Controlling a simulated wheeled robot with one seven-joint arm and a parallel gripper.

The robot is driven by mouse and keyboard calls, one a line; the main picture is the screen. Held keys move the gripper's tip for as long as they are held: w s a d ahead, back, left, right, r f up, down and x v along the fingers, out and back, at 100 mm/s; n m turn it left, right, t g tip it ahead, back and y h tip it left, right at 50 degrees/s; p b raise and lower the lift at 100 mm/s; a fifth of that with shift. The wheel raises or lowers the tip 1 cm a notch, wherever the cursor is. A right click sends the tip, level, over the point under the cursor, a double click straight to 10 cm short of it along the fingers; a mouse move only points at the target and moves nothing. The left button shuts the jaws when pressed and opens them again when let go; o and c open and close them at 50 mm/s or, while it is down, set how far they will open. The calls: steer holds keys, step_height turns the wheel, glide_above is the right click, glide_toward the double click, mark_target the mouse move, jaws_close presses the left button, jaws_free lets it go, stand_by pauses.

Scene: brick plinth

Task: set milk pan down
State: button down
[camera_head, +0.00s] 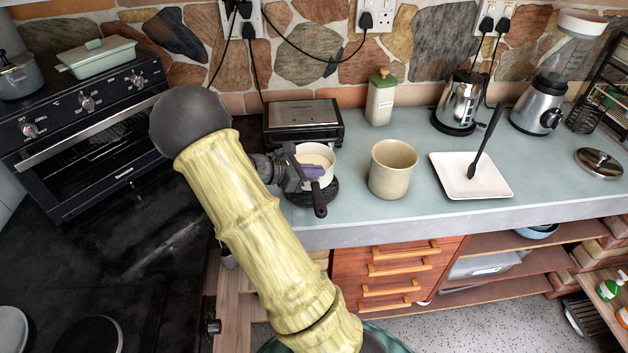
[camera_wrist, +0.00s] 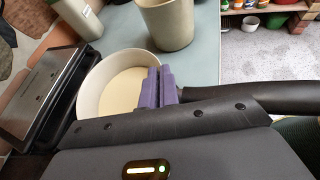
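The milk pan (camera_head: 318,160), cream-white inside with a dark handle (camera_head: 319,200), is upright at the left part of the counter, over a dark round mat (camera_head: 330,192). I cannot tell whether it touches the mat. In the wrist view the pan (camera_wrist: 103,88) shows its pale inside, with the handle (camera_wrist: 265,94) running right. My gripper (camera_head: 312,171) is at the pan's near side. Its purple fingers (camera_wrist: 158,88) are close together at the rim by the handle's root and look shut on the pan. The gripper body hides part of the pan.
A black and steel appliance (camera_head: 303,122) stands close behind the pan. A beige pot (camera_head: 392,168) stands to its right, then a white square plate (camera_head: 470,175). The counter's front edge (camera_head: 370,232) is near. An oven (camera_head: 90,130) is at left.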

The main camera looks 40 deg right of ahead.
mark_target(310, 181)
steer(key=shift+f, duration=1.85)
steer(key=c, duration=2.1)
jaws_free()
steer(key=shift+f, duration=0.1)
steer(key=o, duration=0.4)
